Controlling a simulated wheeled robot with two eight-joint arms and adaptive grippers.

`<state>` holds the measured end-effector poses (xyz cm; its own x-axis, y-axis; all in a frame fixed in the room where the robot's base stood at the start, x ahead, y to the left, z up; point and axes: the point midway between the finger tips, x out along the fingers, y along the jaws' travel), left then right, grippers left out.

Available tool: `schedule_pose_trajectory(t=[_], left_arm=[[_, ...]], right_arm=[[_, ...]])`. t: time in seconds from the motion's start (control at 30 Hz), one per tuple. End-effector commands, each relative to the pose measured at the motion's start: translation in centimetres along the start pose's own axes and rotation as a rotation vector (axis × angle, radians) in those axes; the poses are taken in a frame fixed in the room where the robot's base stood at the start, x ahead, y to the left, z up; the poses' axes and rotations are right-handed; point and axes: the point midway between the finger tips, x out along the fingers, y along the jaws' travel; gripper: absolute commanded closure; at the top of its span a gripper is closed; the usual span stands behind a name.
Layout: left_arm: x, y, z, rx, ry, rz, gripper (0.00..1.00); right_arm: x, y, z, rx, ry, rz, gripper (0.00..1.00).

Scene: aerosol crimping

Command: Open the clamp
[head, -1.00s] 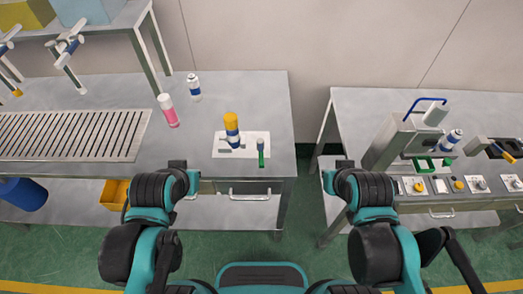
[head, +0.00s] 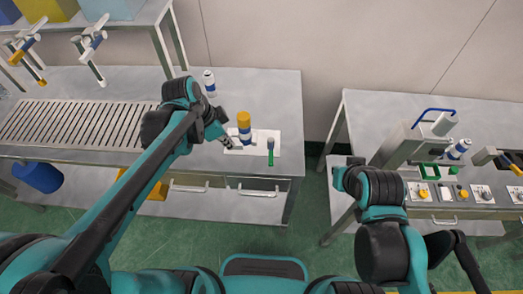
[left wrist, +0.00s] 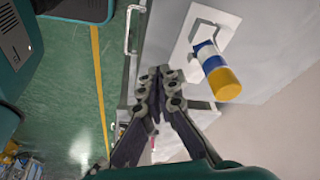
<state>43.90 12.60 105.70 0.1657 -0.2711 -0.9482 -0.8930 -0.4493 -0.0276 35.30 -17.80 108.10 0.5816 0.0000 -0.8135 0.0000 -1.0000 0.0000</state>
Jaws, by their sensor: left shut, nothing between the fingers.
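The clamp shows as a grey fixture around the foot of a can on a white base plate (head: 262,149), with a green-handled lever (head: 271,155) standing at its right. The can (head: 244,126) is blue and white with a yellow top and stands upright. My left gripper (head: 230,147) is at the left edge of the plate, just left of the can, shut and empty. In the left wrist view its closed fingertips (left wrist: 161,74) are beside the plate (left wrist: 228,20) and the can (left wrist: 216,66); the green lever is not seen there. My right gripper (head: 342,164) is seen small, apart from the clamp, its jaws unclear.
A blue-and-white can (head: 209,84) stands behind on the same table. A slotted conveyor grate (head: 75,120) lies to the left. The right table (head: 370,110) holds a grey machine and a panel with knobs. A floor gap separates the tables.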

Motion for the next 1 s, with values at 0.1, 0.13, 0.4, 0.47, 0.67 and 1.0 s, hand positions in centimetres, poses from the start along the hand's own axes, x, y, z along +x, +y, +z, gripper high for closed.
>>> schedule_pose_trajectory(t=[0.1,0.13,0.4,0.47,0.67,1.0], left_arm=[[0.8,-1.1,-1.2,0.166,0.019,0.078,1.00],[1.0,-1.2,-1.4,0.202,0.025,0.095,1.00],[2.2,-1.9,-2.2,0.377,0.062,0.168,1.00],[2.3,-1.9,-2.2,0.386,0.064,0.171,1.00],[2.3,-1.8,-2.2,0.387,0.064,0.171,1.00],[4.9,-1.4,-2.2,0.386,0.063,0.171,1.00]], right_arm=[[-0.6,0.0,-0.5,0.000,0.000,0.000,1.00],[-0.7,0.0,-0.5,0.000,0.000,0.000,1.00],[-1.0,0.0,-0.7,0.000,0.000,0.000,1.00],[-1.0,0.0,-0.7,0.000,0.000,0.000,1.00],[-1.0,0.0,-0.7,0.000,0.000,0.000,1.00],[-0.2,0.0,-0.2,0.000,0.000,0.000,1.00]])
